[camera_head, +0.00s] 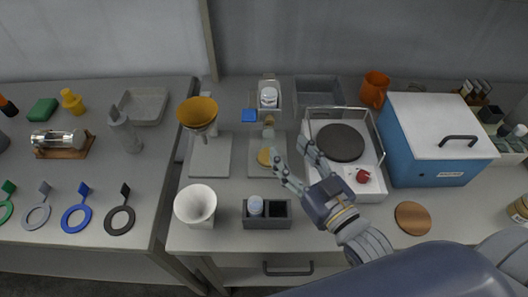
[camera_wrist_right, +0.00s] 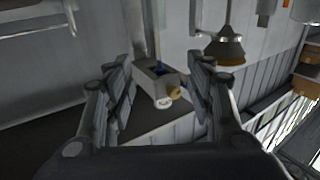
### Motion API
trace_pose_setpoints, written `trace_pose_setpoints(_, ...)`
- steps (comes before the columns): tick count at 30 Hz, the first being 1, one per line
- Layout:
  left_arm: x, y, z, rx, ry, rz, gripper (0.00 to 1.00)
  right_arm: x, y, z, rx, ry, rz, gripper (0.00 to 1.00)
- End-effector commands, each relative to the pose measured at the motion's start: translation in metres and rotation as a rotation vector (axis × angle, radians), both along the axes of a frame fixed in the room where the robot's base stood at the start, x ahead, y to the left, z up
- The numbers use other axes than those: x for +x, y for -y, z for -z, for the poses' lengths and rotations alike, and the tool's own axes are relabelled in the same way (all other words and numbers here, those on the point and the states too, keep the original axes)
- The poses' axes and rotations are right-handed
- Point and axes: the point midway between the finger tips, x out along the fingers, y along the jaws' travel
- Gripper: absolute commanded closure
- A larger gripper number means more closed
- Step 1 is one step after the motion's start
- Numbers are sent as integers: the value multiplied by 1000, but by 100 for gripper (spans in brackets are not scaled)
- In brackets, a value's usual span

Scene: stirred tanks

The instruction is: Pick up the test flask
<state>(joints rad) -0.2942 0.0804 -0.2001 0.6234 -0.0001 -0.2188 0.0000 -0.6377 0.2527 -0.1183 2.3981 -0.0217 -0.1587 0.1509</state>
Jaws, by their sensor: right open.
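No thing is clearly the test flask. A small vessel with a yellowish round part (camera_head: 264,156) stands at a grey stand plate (camera_head: 256,170) and may be it; a finger partly hides it. My right gripper (camera_head: 293,160) is open and empty, just right of this vessel. In the right wrist view the open fingers (camera_wrist_right: 165,95) frame a small grey box (camera_wrist_right: 150,78) with a white and yellow round piece at its front, beyond the fingertips. My left gripper is not in view.
A hotplate (camera_head: 341,142) with a rail frame stands close right of the gripper, beside a blue box (camera_head: 408,150). A funnel stand (camera_head: 198,112), a white cup (camera_head: 196,203) and a dark two-slot holder (camera_head: 280,216) stand left and in front. An orange mug (camera_head: 374,90) is behind.

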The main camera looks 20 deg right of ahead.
Motion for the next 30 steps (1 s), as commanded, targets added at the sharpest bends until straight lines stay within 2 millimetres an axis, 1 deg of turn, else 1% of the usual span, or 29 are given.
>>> trace_pose_setpoints(1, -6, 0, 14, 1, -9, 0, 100, 0, 0, 13, 0, 0, 0, 50)
trace_pose_setpoints(3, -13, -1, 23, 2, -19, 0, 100, 0, 0, 22, 0, 0, 0, 50)
trace_pose_setpoints(5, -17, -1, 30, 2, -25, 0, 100, 0, 0, 29, 0, 0, 0, 50)
trace_pose_setpoints(6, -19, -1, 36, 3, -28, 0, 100, 0, 0, 35, 0, 0, 0, 50)
trace_pose_setpoints(11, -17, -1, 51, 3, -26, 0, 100, 0, 0, 49, 0, 0, 0, 50)
trace_pose_setpoints(14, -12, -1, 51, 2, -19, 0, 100, 3, 0, 50, 0, 1, 0, 50)
trace_pose_setpoints(19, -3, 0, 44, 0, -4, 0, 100, 21, -5, 47, 1, 4, 1, 50)
trace_pose_setpoints(24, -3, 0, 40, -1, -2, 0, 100, 43, -10, 47, 1, 3, 1, 50)
trace_pose_setpoints(30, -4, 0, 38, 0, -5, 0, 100, 55, -13, 49, 0, 0, 0, 50)
